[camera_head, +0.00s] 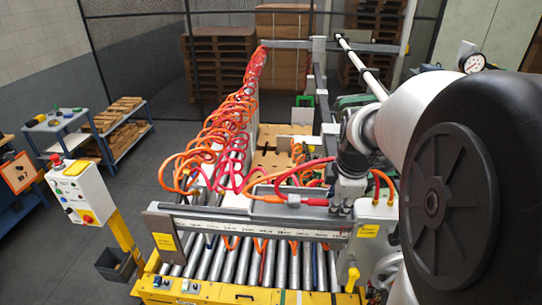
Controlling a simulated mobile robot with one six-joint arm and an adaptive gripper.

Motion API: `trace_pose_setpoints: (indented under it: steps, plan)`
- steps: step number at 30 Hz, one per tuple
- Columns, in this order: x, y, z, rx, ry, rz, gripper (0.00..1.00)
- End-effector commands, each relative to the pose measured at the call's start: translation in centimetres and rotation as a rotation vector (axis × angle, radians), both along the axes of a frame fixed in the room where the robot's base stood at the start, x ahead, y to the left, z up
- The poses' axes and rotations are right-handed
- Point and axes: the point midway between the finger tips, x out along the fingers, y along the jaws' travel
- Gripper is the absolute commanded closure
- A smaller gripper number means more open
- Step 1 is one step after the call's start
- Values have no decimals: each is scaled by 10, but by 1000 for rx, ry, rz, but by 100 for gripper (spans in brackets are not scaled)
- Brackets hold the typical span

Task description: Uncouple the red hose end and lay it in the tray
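A red hose end (303,200) lies along the front of the machine, above the labelled front rail, and runs into a grey coupling part at its right. My gripper (341,206) points down at the coupling, just right of the red hose end. Its fingers are small and merge with the grey metal, so I cannot tell whether they touch or hold anything. No tray can be made out for certain. My white and black arm hides much of the right side.
Orange and red coiled hoses (225,135) crowd the machine's left side. A roller bed (255,265) lies below the labelled rail (265,225). A control box (80,195) on a yellow post stands at left, with a dark bin (115,264) beside it. A gauge (472,63) stands at right.

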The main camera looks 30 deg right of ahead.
Motion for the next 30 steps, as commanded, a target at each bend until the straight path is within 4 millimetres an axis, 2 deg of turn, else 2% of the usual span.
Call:
trace_pose_setpoints:
  steps: [10, 11, 20, 28, 30]
  plan:
    - [0, 0, -1, 0, 0, 0, 100]
    - [0, 0, -1, 0, 0, 0, 72]
    - [0, 0, -1, 0, 0, 0, 52]
    - [0, 0, -2, 1, 2, 0, 50]
    - [-1, 0, -2, 2, 3, 0, 56]
